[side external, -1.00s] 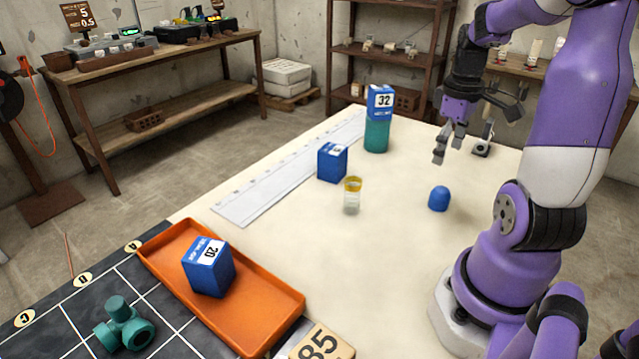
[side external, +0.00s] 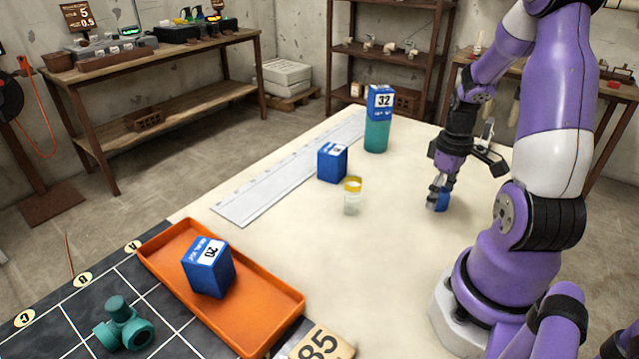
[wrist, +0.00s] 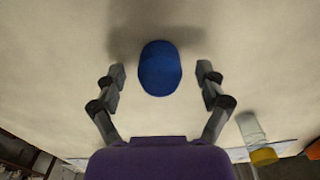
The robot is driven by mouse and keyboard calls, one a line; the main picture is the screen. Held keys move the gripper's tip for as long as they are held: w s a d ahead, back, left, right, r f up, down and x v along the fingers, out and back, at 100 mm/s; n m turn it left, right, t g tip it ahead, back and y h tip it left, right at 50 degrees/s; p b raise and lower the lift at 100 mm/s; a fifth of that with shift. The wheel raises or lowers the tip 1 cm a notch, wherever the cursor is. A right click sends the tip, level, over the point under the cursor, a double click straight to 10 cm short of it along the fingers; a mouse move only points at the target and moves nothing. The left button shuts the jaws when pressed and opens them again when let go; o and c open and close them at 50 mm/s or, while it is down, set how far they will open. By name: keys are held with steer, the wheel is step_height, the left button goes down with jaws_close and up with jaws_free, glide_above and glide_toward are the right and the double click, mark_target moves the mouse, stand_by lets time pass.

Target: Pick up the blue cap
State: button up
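The blue cap (side external: 442,199) stands on the cream table in front of my arm, partly hidden by a finger in the side external view. In the wrist view the blue cap (wrist: 160,68) shows whole, between and slightly beyond the fingertips. My gripper (side external: 439,196) points down at the cap, low over the table. In the wrist view my gripper (wrist: 160,78) is open, with a clear gap between each finger and the cap.
A clear vial with a yellow lid (side external: 352,196) stands left of the cap. A blue box (side external: 332,163) and a green cylinder (side external: 376,136) topped by a blue box marked 32 (side external: 381,103) stand farther back. An orange tray (side external: 262,318) holds another blue box (side external: 208,268).

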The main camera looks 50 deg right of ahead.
steer(key=c, duration=0.9)
steer(key=shift+o, duration=0.2)
steer(key=shift+r, duration=0.15)
